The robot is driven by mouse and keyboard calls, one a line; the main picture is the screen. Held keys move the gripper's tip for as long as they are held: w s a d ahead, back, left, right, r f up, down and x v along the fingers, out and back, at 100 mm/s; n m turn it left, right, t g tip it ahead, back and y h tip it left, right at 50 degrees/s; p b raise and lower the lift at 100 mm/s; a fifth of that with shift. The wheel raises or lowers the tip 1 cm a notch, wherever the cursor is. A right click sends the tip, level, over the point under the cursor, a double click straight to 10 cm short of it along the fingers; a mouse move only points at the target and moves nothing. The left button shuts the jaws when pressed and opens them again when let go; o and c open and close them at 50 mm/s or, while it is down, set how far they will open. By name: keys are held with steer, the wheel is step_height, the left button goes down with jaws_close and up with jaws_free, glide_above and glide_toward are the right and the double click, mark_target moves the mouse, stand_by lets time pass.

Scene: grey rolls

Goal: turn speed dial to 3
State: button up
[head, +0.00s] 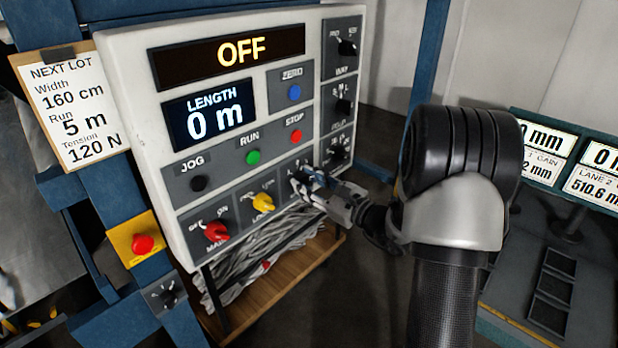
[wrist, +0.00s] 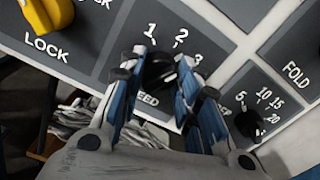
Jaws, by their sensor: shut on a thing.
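The speed dial (wrist: 158,72) is a black knob on a grey plate with the numbers 1, 2 and 3 in an arc above it and the partly covered word SPEED below. My gripper (wrist: 162,66) is shut on the dial, one blue-padded finger on each side. In the head view my gripper (head: 312,180) reaches the bottom right of the white control panel (head: 180,238) and covers most of the dial. Which number the dial points to cannot be made out.
The yellow LOCK knob (head: 263,201) and red MAIN knob (head: 215,231) sit left of the dial. Black knobs (head: 337,153) run up the right column. The display (head: 228,53) reads OFF; the length screen (head: 208,115) reads 0 m. A lot card (head: 72,108) hangs at left.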

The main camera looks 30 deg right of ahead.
steer(key=shift+m+p, duration=1.1)
steer(key=shift+m, duration=0.8)
steer(key=o, duration=1.1)
steer(key=v, duration=1.2)
steer(key=shift+a, duration=0.15)
